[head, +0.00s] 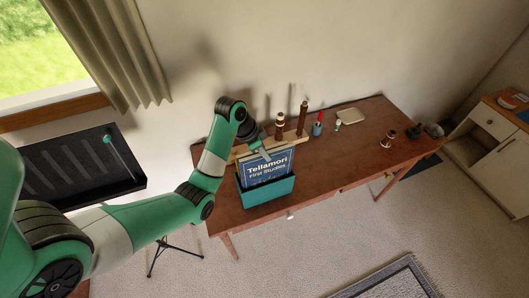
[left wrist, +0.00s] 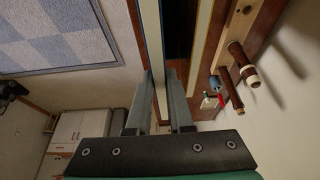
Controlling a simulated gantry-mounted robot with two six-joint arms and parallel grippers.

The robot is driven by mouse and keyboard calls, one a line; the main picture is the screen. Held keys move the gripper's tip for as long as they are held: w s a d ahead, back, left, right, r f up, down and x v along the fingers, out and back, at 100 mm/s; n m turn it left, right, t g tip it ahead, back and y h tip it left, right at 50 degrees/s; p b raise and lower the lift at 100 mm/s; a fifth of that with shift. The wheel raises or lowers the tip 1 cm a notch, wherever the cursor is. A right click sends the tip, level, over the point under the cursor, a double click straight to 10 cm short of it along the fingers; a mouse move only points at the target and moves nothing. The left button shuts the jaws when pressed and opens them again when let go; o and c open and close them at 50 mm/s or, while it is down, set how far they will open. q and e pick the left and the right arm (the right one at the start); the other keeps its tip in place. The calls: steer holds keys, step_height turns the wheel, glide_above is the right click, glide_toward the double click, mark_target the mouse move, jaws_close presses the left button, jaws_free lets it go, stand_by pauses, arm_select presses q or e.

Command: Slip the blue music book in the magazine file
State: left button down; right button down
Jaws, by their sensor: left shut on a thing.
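The blue music book (head: 268,170), with "Tellamori First Studies" on its cover, stands upright with its lower part hidden behind the front wall of the teal magazine file (head: 267,192). The file stands at the left front of the wooden desk. My left gripper (head: 263,154) is shut on the book's top edge. In the left wrist view the fingers (left wrist: 158,95) lie on either side of the book's edge (left wrist: 155,50). How deep the book sits in the file is hidden. My right gripper is not in view.
Behind the file, a wooden stand (head: 290,138) holds upright dark woodwind pieces (head: 280,125). A red-and-blue item (head: 318,124) and a pale tray (head: 351,116) lie farther right. The desk's (head: 335,160) middle is clear. A black music stand (head: 80,165) is at left.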

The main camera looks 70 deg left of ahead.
mark_target(264, 160)
arm_select(q)
steer(key=shift+f+b, duration=1.95)
steer(key=shift+f, duration=0.15)
steer(key=c, duration=0.7)
jaws_free()
steer(key=shift+c, duration=0.2)
steer(key=p+v, duration=1.1)
steer(key=p, duration=0.1)
steer(key=shift+a+r+p, duration=0.1)
steer(key=shift+r+p, duration=0.2)
steer(key=shift+s+r, duration=0.1)
